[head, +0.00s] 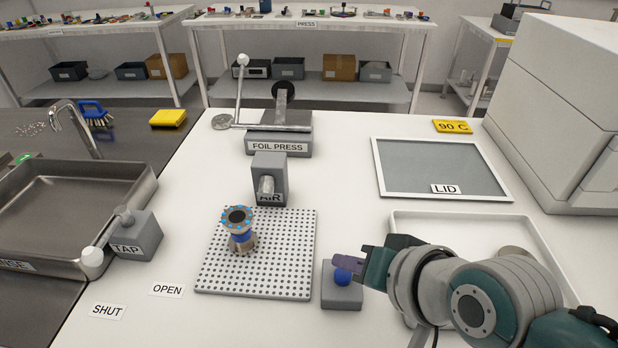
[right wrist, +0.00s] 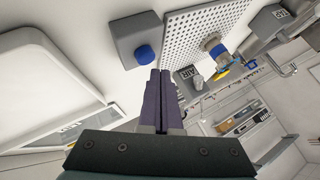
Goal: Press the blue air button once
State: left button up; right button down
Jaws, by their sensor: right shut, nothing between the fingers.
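The blue air button (head: 342,276) is a round knob on top of a small grey box (head: 341,298), right of the perforated plate. My right gripper (head: 337,262) is shut and empty, its purple fingertips close above the button and partly overlapping it in the head view. In the right wrist view the shut fingers (right wrist: 158,74) point toward the blue button (right wrist: 145,54), their tips right beside it. I cannot tell whether they touch it. My left gripper is not in view.
A flanged metal piece with a blue band (head: 239,230) stands on the perforated plate (head: 290,270), before the grey AIR block (head: 269,164). A white tray (head: 405,222) lies right, partly behind my arm. The foil press (head: 279,147) stands behind; the sink (head: 75,190) and TAP block (head: 140,236) are left.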

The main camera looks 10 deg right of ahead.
dwell(0.3)
jog(key=shift+f, duration=0.15)
jog(key=shift+f+b, duration=0.3)
dwell(0.5)
jog(key=shift+f+b, duration=0.4)
jog(key=shift+f, duration=0.2)
dwell(0.6)
jog(key=shift+r+p, duration=1)
jog(key=shift+p, duration=0.15)
jog(key=shift+r, duration=0.1)
